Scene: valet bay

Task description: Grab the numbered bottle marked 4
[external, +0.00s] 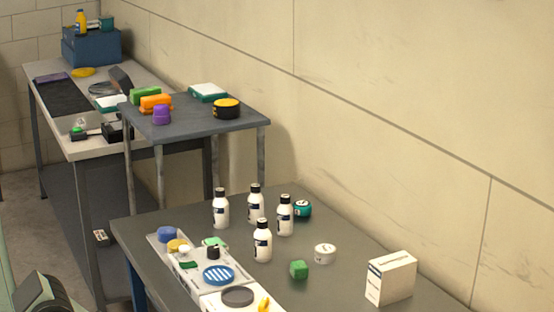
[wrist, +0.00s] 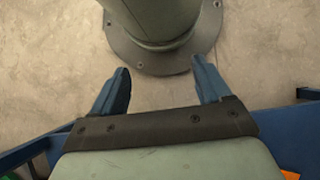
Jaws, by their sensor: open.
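Several white bottles with black caps and dark labels stand upright on the grey table in the external view. One is at the left (external: 221,209), one at the back (external: 256,204), one at the right (external: 285,216) and one at the front (external: 262,241). The numbers on their labels are too small to read, so I cannot tell which is marked 4. My gripper (wrist: 160,68) shows in the wrist view with its two blue fingers apart and nothing between them. It points at the floor and my own base, and no bottle is in that view.
A tray with coloured lids (external: 219,276) lies at the front left. The table's right part has bare room.

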